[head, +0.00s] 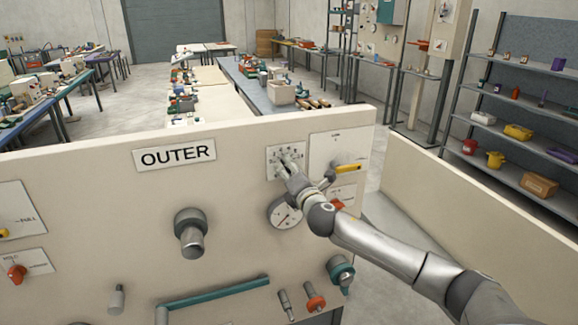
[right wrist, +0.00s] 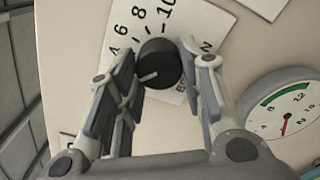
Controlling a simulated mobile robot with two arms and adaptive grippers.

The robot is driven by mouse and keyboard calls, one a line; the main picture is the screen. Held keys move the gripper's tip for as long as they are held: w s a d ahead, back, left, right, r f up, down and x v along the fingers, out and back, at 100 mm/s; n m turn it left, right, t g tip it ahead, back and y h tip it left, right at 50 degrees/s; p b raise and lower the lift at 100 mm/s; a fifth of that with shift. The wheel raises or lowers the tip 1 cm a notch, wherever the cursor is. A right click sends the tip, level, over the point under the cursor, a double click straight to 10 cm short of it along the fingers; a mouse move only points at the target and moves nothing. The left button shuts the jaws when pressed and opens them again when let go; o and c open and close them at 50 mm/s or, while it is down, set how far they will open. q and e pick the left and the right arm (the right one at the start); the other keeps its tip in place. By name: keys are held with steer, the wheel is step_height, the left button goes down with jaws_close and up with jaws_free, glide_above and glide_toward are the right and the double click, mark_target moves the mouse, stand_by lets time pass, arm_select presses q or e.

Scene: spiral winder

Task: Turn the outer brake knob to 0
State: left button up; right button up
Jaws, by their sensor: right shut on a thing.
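The outer brake knob (right wrist: 158,65) is a round black knob with a white pointer line, on a white scale plate (right wrist: 205,25). In the right wrist view the numbers 4, 6, 8 and 10 show along its upper left. The pointer line faces the lower left, below the 4; the numbers there are hidden behind a finger. My right gripper (right wrist: 163,63) is shut on the knob, one finger on each side. In the head view the right gripper (head: 290,166) covers the knob, on the scale plate (head: 273,153) right of the OUTER sign (head: 175,154). My left gripper is not in view.
A round gauge (head: 284,213) sits just below the scale plate. A yellow-handled lever (head: 349,168) and a red knob (head: 337,204) are close on the right. A large grey knob (head: 190,233) and a teal bar (head: 215,293) stick out from the panel (head: 100,250).

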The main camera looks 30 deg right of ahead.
steer(key=n, duration=0.2)
steer(key=shift+n+p, duration=0.3)
steer(key=shift+p, duration=0.05)
steer(key=shift+f+n, duration=0.15)
steer(key=shift+n, duration=1.05)
steer(key=o, duration=1)
steer(key=shift+o, duration=0.2)
steer(key=v, duration=1.2)
steer(key=shift+d, duration=0.1)
